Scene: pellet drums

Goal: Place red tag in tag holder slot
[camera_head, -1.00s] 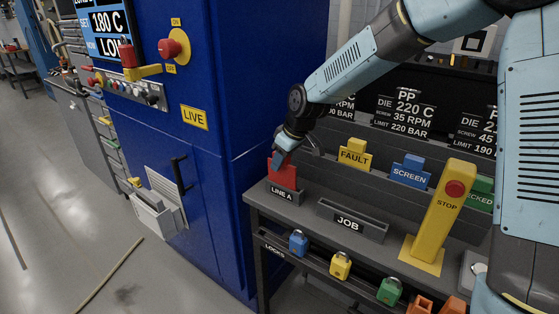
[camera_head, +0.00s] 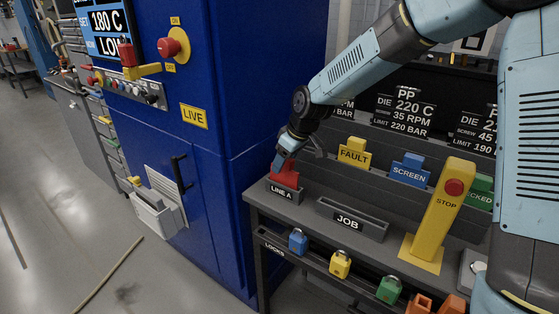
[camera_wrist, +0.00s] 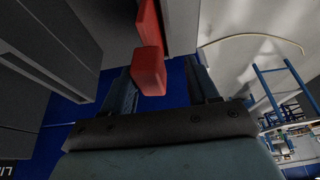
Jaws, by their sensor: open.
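The red tag (camera_head: 286,175) stands in the LINE A holder (camera_head: 285,193) at the left end of the bench. My gripper (camera_head: 283,160) is low over it, with its fingers at the tag's upper part. The tag's lower end is hidden inside the holder in the head view.
The empty JOB tray (camera_head: 352,219) is right of the holder. FAULT (camera_head: 354,152) and SCREEN (camera_head: 409,170) tags stand behind. A yellow STOP post (camera_head: 445,205) rises at right. The blue cabinet (camera_head: 225,150) is close on the left. Padlocks (camera_head: 340,265) hang along the front.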

